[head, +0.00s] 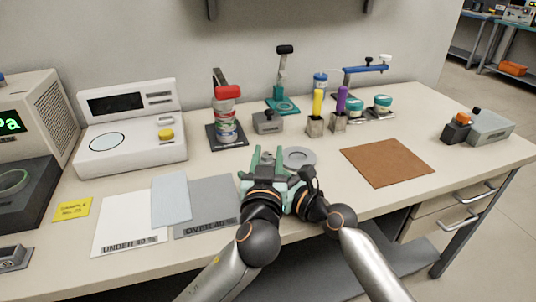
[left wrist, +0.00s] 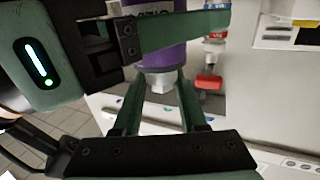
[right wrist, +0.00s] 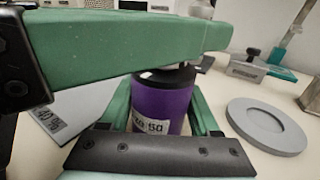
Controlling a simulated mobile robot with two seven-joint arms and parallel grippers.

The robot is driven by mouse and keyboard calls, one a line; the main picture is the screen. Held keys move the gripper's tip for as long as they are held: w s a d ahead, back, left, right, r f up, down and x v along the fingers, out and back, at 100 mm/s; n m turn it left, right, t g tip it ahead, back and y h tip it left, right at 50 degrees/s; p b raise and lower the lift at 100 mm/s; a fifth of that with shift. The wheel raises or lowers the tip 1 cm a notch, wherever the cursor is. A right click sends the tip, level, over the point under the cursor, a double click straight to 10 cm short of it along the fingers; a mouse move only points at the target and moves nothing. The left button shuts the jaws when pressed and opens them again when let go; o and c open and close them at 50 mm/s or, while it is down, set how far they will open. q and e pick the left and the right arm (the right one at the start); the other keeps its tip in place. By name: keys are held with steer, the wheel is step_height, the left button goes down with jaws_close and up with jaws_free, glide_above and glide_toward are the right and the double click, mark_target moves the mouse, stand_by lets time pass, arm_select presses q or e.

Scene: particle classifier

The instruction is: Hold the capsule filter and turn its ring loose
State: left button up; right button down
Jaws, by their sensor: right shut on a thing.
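The capsule filter has a purple body with a white label, seen in the right wrist view (right wrist: 160,103) and at the top of the left wrist view (left wrist: 166,54). A pale faceted ring (left wrist: 159,81) sits at one end. My right gripper (head: 276,174) is shut on the purple body. My left gripper (head: 266,157) is open, its fingers on both sides of the ring with small gaps visible. One left finger crosses in front of the capsule in the right wrist view. In the head view the grippers hide the filter.
A grey round holder (head: 299,157) lies just behind the grippers. A brown mat (head: 387,162) is to the right, and grey (head: 208,205) and white (head: 128,222) sheets lie left. A red-capped bottle (head: 228,118) and other bench tools stand at the back.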

arm_select(q)
steer(key=shift+o, duration=0.3)
steer(key=shift+a+f, duration=0.2)
steer(key=shift+f, duration=0.25)
steer(key=shift+w+h, duration=0.1)
steer(key=shift+h, duration=0.2)
